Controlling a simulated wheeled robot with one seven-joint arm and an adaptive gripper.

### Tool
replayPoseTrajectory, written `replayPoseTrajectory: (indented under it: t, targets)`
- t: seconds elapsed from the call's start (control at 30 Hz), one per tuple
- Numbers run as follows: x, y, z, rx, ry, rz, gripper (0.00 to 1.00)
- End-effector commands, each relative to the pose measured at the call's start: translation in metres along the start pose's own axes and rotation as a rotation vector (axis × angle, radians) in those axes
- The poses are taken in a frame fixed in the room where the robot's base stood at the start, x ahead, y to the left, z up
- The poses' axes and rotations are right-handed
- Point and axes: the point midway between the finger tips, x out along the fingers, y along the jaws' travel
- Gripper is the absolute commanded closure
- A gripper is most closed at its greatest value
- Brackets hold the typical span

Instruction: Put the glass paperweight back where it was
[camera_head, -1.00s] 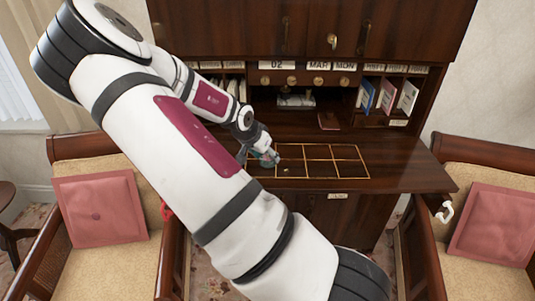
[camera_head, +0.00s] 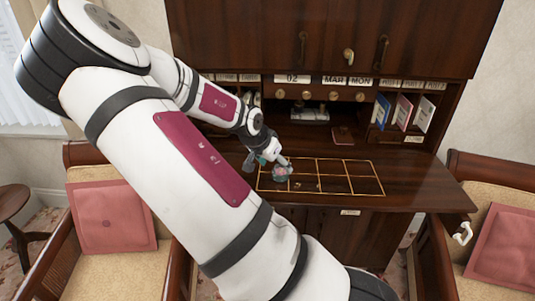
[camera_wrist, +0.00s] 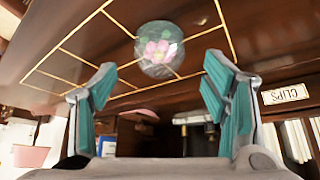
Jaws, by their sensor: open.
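The glass paperweight (camera_wrist: 159,50) is a clear, rounded dome with a pink flower inside. In the wrist view it lies upper middle, beyond my fingertips, overlapping a gold line of the desk grid. In the head view the paperweight (camera_head: 281,174) shows small at the left part of the gold grid (camera_head: 351,177). My gripper (camera_wrist: 162,75) is open, with teal pads on both sides and nothing between them. In the head view my gripper (camera_head: 274,161) is right beside the paperweight, partly hidden by its own wrist. I cannot tell whether a finger touches it.
The dark wooden desk (camera_head: 420,190) has pigeonholes and a calendar row at its back. Coloured booklets (camera_head: 403,112) stand at right. Armchairs with pink cushions (camera_head: 110,215) flank it. The grid's right part is clear.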

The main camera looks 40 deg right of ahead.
Motion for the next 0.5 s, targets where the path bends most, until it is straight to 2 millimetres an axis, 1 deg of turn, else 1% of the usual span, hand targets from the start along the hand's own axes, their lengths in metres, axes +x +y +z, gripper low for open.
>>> replayPoseTrajectory:
  t: [0.03,0.1,0.3,0.4,0.5]
  targets:
    - [-0.01,-0.002,0.001,-0.004,0.001,-0.004,0.32]
    - [-0.023,-0.002,0.001,-0.005,0.001,-0.004,0.32]
    - [-0.057,0.0,0.0,-0.002,0.001,-0.002,0.32]
    - [-0.069,0.0,0.0,-0.002,0.001,-0.002,0.32]
    - [-0.077,0.0,0.0,-0.001,0.0,-0.001,0.32]
